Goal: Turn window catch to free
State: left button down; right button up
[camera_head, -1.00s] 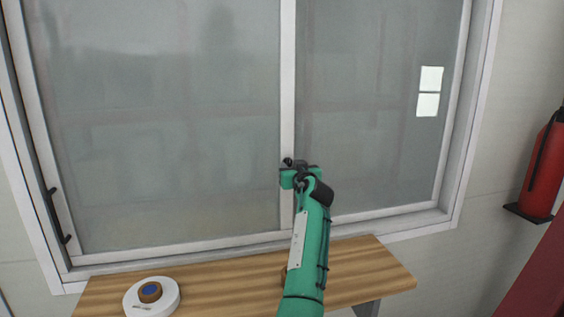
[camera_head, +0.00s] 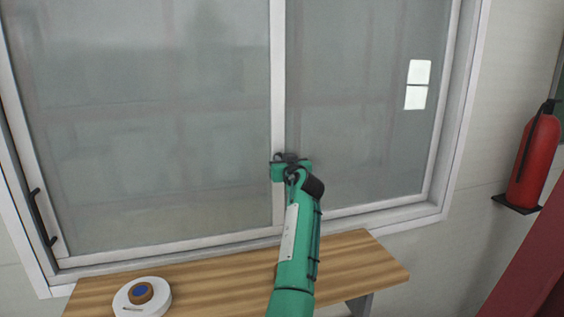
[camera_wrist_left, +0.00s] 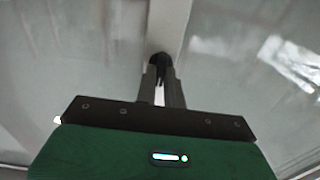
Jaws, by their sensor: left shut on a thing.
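The window (camera_head: 150,120) has two grey panes in a white frame, with a white upright stile (camera_head: 278,90) between them. My left gripper (camera_head: 285,158) is at this stile, low on the window. In the left wrist view its two fingers (camera_wrist_left: 161,80) are shut on a small dark catch (camera_wrist_left: 160,60) on the stile. Most of the catch is hidden by the fingers, so I cannot tell its angle. My right gripper is not in view.
A wooden bench (camera_head: 220,283) stands below the window, with a white roll (camera_head: 143,297) on its left part. A dark pull handle (camera_head: 43,218) is on the window's left edge. A red fire extinguisher (camera_head: 535,160) hangs on the right wall.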

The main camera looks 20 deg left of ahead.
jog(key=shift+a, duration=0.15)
pick_arm(q)
jog(key=shift+w+d+f+m+p, duration=0.1)
jog(key=shift+m+p, duration=0.2)
jog(key=shift+m, duration=2.55)
jog(key=shift+d+f+m+p, duration=0.1)
jog(key=shift+m+p, duration=0.15)
jog(key=shift+m, duration=2.6)
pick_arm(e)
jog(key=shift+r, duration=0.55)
pick_arm(q)
jog(key=shift+m, duration=0.3)
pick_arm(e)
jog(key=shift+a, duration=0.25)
pick_arm(q)
jog(key=c, duration=1.5)
grip_release()
jog(key=shift+a, duration=0.1)
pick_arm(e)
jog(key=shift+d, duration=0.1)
